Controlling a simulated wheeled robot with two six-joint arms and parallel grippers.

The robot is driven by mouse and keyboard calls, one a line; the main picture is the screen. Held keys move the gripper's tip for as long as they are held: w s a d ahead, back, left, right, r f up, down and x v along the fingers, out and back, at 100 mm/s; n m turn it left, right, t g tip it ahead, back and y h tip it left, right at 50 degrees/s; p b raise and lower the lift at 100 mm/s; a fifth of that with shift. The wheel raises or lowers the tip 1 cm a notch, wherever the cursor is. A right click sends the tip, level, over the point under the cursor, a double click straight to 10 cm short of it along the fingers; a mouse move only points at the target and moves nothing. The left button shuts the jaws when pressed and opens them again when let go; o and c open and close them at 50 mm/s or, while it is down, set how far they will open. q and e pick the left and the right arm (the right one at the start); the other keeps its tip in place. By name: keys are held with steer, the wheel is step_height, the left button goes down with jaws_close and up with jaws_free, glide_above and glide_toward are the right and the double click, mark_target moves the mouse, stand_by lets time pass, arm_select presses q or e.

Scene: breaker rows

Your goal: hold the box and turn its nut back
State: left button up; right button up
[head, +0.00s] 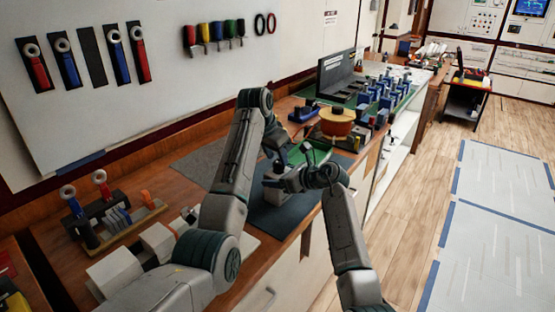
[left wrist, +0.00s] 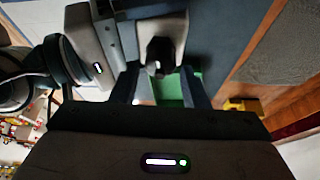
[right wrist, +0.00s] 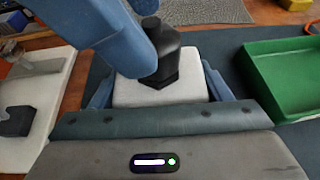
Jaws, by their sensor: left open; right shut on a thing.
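The box is white (right wrist: 192,88) with a tall black nut (right wrist: 166,56) on top. In the right wrist view my right gripper (right wrist: 158,98) is shut on the box, one blue finger on each side. My left gripper (left wrist: 160,92) is open, and the dark nut (left wrist: 161,56) shows between its fingers in the left wrist view; I cannot tell whether they touch it. A blue finger of the left gripper covers part of the nut in the right wrist view.
A green tray (right wrist: 290,82) lies close to the right of the box on the dark mat (head: 283,219). A white tray (right wrist: 32,115) is on the other side. A wooden rack (head: 130,224) stands on the bench at left; blue breakers (head: 375,95) stand farther back.

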arm_select(q)
steer(key=shift+x, duration=1.05)
steer(key=c, duration=0.7)
steer(key=n+y, duration=0.1)
steer(key=n, duration=0.3)
steer(key=shift+n+t, duration=0.3)
steer(key=shift+t, duration=0.1)
steer(key=o, duration=0.7)
